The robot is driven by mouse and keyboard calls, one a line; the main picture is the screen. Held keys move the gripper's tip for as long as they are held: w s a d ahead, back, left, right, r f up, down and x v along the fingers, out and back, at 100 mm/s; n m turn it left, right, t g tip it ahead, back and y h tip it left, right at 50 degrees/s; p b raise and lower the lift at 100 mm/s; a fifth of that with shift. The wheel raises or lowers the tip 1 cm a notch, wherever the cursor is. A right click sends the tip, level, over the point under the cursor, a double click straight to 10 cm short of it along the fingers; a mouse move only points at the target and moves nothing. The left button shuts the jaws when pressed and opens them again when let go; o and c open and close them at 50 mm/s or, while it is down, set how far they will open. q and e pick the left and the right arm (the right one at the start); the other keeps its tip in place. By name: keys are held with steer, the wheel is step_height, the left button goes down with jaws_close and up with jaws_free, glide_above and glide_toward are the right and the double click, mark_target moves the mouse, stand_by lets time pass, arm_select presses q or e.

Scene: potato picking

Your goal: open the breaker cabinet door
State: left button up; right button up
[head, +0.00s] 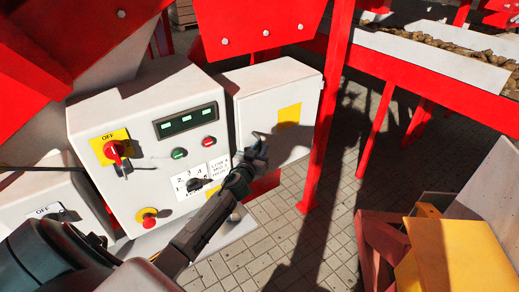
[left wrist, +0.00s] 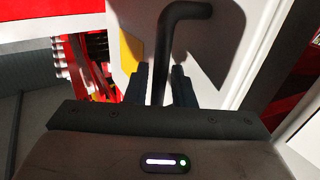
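The breaker cabinet (head: 272,82) is a white box with a yellow label on its front door, right of the control panel. Its door looks closed in the head view. My left gripper (head: 258,150) is at the left part of the door. In the left wrist view, the dark bent door handle (left wrist: 163,45) reaches down between the two fingers of my left gripper (left wrist: 160,82). The fingers stand apart, with a narrow gap visible beside the bar; firm contact does not show. The cabinet door (left wrist: 208,62) lies behind them. My right gripper is not in view.
A white control panel (head: 135,185) with a red switch, buttons and a display stands left of the cabinet. A red post (head: 325,120) stands close to the cabinet's right. Paved floor (head: 270,225) is open below. A yellow box (head: 455,255) is at lower right.

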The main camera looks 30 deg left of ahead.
arm_select(q)
jaws_close()
steer(key=shift+d, duration=0.1)
